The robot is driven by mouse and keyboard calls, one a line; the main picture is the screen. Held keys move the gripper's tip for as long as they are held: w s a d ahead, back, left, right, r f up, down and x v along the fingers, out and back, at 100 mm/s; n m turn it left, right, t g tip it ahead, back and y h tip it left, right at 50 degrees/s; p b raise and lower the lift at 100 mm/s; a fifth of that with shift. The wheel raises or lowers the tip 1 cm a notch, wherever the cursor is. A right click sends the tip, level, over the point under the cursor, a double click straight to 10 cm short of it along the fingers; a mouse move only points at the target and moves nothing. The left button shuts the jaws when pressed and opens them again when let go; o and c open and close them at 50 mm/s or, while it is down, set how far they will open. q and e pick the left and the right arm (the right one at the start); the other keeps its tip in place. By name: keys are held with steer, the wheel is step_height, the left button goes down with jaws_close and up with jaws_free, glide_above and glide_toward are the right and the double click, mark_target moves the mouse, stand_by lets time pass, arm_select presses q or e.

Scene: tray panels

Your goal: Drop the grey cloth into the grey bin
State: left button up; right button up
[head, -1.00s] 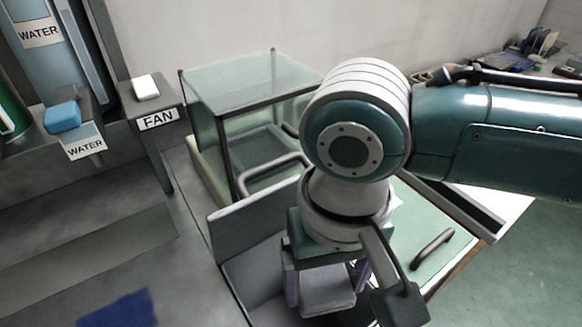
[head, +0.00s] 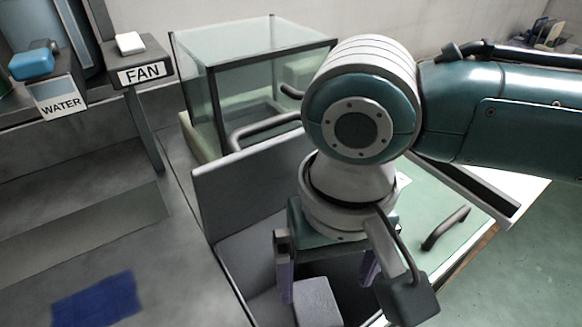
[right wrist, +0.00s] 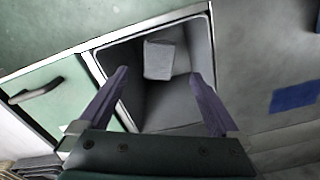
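The grey cloth (head: 315,302), a small light grey folded piece, is below my right gripper and within the opening of the grey bin (head: 245,185). In the right wrist view the cloth (right wrist: 160,60) shows inside the bin (right wrist: 180,123), apart from both fingers. I cannot tell whether it rests on the bin's floor. My right gripper (head: 328,285) is over the bin with its purple fingers spread. It is open and empty in the right wrist view (right wrist: 159,76). My left gripper is in neither view.
A blue cloth (head: 98,300) lies on the grey counter left of the bin. A glass box (head: 255,50) stands behind the bin. A green panel with a black handle (head: 445,228) is to the right. FAN (head: 143,73) and WATER (head: 60,104) dispensers stand at upper left.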

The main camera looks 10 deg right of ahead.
step_height(320, 180, up, 10)
steer(key=p, duration=0.2)
stand_by(0.4)
stand_by(0.4)
steer(key=s+a+n+t+y+p, duration=0.2)
steer(key=s+a+n+y+p, duration=0.1)
steer(key=s+a+y, duration=0.15)
steer(key=s+d+t+h+p, duration=0.2)
steer(key=s+d+h, duration=0.35)
steer(key=d, duration=0.75)
step_height(320, 180, up, 39)
steer(key=s+y+p, duration=0.1)
steer(key=p, duration=3.6)
steer(key=shift+s+d+m+p, duration=0.25)
steer(key=shift+d+m+p, duration=0.05)
steer(key=shift+d+p, duration=0.1)
steer(key=shift+f, duration=0.15)
